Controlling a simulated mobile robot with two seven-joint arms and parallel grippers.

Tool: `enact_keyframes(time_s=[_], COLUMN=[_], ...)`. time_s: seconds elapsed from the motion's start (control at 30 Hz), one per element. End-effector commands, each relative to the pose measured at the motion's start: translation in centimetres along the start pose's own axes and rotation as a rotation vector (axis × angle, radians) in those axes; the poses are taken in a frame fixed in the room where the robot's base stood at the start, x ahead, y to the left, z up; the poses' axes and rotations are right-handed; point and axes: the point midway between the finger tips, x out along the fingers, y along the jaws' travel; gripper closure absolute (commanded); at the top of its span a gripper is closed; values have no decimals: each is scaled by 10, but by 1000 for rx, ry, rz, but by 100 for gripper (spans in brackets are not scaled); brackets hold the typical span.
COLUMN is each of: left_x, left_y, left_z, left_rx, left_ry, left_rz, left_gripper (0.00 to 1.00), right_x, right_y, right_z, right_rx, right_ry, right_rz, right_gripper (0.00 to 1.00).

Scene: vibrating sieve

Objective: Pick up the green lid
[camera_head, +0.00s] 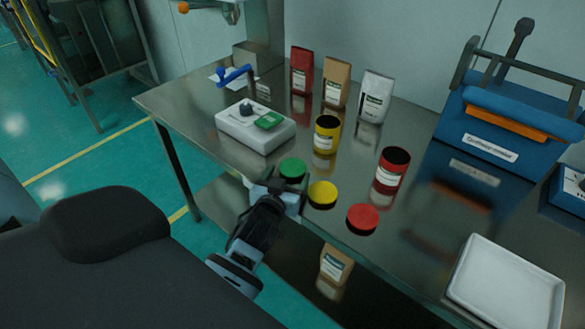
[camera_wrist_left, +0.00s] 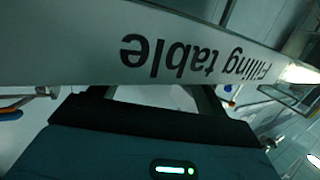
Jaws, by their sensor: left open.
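The green lid (camera_head: 292,168) is a flat round disc lying near the front edge of the steel table (camera_head: 240,173). My left gripper (camera_head: 280,188) is open at that front edge, just in front of the green lid in the head view. I cannot tell whether it touches the table. In the left wrist view the gripper's fingers (camera_wrist_left: 155,97) are in front of the pale table edge lettered "Filling table" (camera_wrist_left: 190,55), which appears upside down. The green lid does not show there. My right gripper is not in view.
The yellow lid (camera_head: 322,193) and red lid (camera_head: 363,218) lie to the right of the green lid. Several bags stand farther back. A white tray (camera_head: 508,284) is at right.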

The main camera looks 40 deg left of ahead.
Motion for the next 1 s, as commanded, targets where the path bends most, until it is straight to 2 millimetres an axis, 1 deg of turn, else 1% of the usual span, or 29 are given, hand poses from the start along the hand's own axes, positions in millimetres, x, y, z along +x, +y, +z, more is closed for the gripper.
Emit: enact_keyframes(time_s=[0.03,0.23,0.37,0.57,0.67,0.8,0.83,1.0], left_x=[8,31,37,37,37,37,37,37], left_y=[-1,-2,-1,-1,-1,-1,-1,-1], left_z=[2,4,4,4,4,4,4,4], left_rx=[2,1,0,0,0,0,0,0], left_ry=[1,2,2,1,1,1,1,1], left_rz=[0,0,1,1,1,1,1,1], left_gripper=[23,23,23,23,35,53,56,56], right_x=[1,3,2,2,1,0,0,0], right_y=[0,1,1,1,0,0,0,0], right_z=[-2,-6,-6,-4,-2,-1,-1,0], right_rx=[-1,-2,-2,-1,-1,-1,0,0], right_ry=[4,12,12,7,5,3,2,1], right_rz=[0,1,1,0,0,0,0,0], right_gripper=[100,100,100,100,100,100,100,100])
